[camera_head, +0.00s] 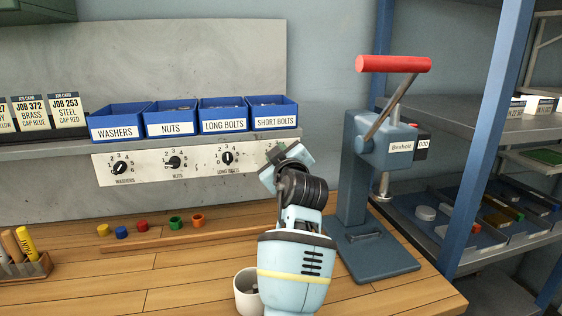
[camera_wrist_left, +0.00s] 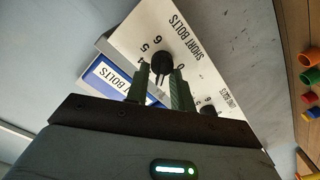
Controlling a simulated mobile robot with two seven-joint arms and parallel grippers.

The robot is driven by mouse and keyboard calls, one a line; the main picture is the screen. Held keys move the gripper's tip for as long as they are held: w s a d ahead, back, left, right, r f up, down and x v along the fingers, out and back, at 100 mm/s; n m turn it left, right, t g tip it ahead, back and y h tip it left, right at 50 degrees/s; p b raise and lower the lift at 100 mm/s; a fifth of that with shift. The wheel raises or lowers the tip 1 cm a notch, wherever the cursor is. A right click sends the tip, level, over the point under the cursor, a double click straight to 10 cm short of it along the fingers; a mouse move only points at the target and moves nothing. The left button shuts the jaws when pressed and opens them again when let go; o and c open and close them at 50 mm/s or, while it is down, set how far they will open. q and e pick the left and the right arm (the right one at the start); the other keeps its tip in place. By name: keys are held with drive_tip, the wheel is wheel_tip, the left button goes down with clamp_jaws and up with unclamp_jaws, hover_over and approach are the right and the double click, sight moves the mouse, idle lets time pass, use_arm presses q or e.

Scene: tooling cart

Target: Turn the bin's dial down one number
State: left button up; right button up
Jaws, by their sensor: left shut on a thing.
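The short bolts bin (camera_head: 273,113) is a blue bin on the shelf, at the right end of a row. Below it, the black short bolts dial (camera_wrist_left: 163,64) is on a white numbered strip (camera_wrist_left: 150,30). My left gripper (camera_wrist_left: 161,74) has its two fingers on either side of this knob and is shut on it. The washers dial (camera_head: 120,168), nuts dial (camera_head: 174,162) and long bolts dial (camera_head: 227,158) show to the left. My right gripper is not in view.
A press with a red handle (camera_head: 393,64) stands close right of my arm. A white cup (camera_head: 245,291) stands by my forearm. Several coloured caps and a wooden strip (camera_head: 190,240) lie on the bench. Job cards (camera_head: 30,113) stand at left.

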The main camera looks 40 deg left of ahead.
use_arm(q)
drive_tip(key=shift+f+n, duration=0.1)
drive_tip(key=shift+n, duration=0.3)
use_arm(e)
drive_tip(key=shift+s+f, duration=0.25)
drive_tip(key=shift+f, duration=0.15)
use_arm(q)
drive_tip(key=o, duration=1)
drive_tip(key=shift+s, duration=0.1)
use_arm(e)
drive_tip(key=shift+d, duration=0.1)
